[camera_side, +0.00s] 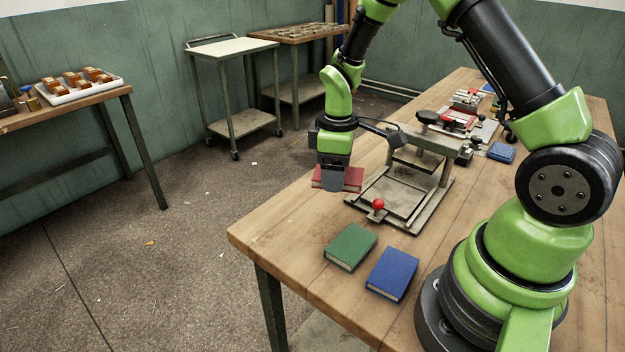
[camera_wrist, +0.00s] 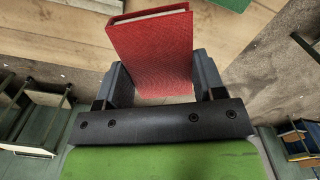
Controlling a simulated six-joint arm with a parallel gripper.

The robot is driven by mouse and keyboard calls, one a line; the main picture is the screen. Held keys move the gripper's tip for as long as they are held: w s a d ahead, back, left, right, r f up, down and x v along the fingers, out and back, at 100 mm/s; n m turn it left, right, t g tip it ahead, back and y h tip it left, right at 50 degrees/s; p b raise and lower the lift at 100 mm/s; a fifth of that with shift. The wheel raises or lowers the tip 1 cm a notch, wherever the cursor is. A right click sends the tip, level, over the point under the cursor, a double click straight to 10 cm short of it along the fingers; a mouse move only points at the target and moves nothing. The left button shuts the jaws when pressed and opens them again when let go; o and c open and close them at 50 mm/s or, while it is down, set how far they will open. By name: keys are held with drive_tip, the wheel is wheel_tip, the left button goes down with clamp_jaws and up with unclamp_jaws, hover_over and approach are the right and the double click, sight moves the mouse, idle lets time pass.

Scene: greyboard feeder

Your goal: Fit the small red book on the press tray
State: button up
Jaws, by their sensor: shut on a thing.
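The small red book (camera_side: 351,180) is held in my gripper (camera_side: 335,186) at the left edge of the table in the side view. In the wrist view the red book (camera_wrist: 152,50) stands out between the two fingers of my gripper (camera_wrist: 160,82), which is shut on it. Part of the book is hidden by the fingers in the side view. The press tray (camera_side: 397,196) is a flat metal plate under the book press (camera_side: 424,143), just to the right of the book. The tray looks empty. A red knob (camera_side: 378,204) sits at its front.
A green book (camera_side: 351,246) and a blue book (camera_side: 392,273) lie on the table (camera_side: 300,242) in front of the press. Another blue book (camera_side: 501,152) and a red-and-grey device (camera_side: 461,118) are behind it. The table's left edge is near my gripper.

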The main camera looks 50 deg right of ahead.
drive_tip(key=s+d+m, duration=0.3)
drive_tip(key=d+m, duration=0.3)
drive_tip(key=m, duration=1.6)
hover_over(395, 194)
drive_tip(key=shift+w+a+f, duration=0.25)
drive_tip(key=shift+w+f, duration=0.1)
drive_tip(key=shift+f, duration=0.35)
drive_tip(key=shift+s+d+f+m, duration=0.1)
drive_tip(key=shift+s+d+m, duration=0.2)
drive_tip(key=shift+m, duration=0.3)
drive_tip(key=shift+f, duration=2.15)
drive_tip(key=shift+f, duration=0.5)
drive_tip(key=o, duration=1)
